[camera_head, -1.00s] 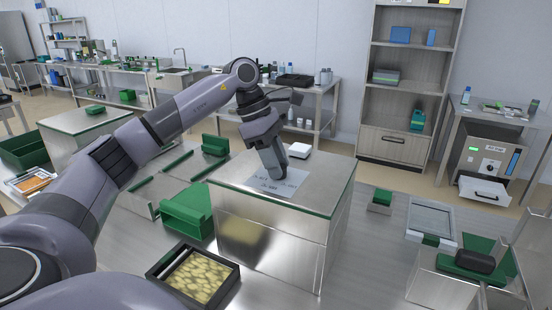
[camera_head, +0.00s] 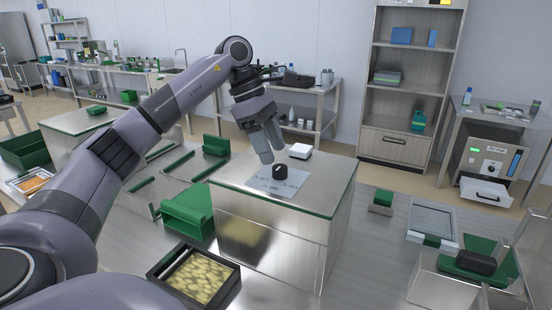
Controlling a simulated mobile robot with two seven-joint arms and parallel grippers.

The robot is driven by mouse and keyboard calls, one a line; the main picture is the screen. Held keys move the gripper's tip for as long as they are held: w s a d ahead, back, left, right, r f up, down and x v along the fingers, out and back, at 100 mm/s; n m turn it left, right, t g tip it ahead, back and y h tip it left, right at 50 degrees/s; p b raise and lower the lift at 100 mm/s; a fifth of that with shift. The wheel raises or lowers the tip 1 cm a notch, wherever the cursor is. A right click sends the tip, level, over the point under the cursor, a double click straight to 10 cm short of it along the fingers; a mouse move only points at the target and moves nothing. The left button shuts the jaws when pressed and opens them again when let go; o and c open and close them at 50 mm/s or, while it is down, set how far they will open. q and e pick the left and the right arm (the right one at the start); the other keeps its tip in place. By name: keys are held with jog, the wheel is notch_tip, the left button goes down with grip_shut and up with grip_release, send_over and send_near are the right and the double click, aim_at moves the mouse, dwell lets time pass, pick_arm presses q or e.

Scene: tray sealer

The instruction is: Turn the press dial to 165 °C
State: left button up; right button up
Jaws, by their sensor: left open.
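The press dial (camera_head: 280,170) is a small black knob with a light mark on its top. It stands on a pale label plate (camera_head: 274,184) on top of the steel press box (camera_head: 265,250). The print on the plate is too small to read, so I cannot tell the dial's setting. My left gripper (camera_head: 273,156) is open, with its fingers pointing down, a little above and behind the dial and apart from it. My right gripper is not in view.
A black tray of yellowish pieces (camera_head: 199,278) lies at the front left. A green bracket (camera_head: 188,208) stands left of the press. A grey frame (camera_head: 431,220) lies to the right on the steel table.

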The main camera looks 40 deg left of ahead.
pick_arm(q)
jog(key=v, duration=0.3)
jog(key=shift+f, duration=0.1)
dwell(0.5)
